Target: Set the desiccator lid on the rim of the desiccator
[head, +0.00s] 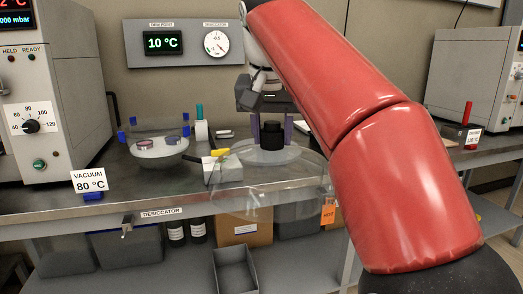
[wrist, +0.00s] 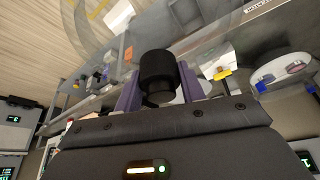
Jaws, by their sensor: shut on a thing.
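My gripper (head: 272,130), with purple fingers, is shut on the black knob of the clear glass desiccator lid (head: 272,140). In the wrist view, my gripper (wrist: 157,88) has a finger on each side of the knob, and the lid's glass (wrist: 157,70) spreads beyond it. The lid is held near the front edge of the bench, to the right of the desiccator and apart from it. The desiccator (head: 158,158) is a clear bowl with a white plate and small dishes inside. It also shows at the right of the wrist view (wrist: 283,72). Its rim is hard to make out.
A white block with a yellow-handled item (head: 222,166) stands between desiccator and lid. Blue posts (head: 186,131) and a teal-topped white holder (head: 201,131) stand by the desiccator. A vacuum oven (head: 60,100) is at left. Bins and bottles fill the shelf below.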

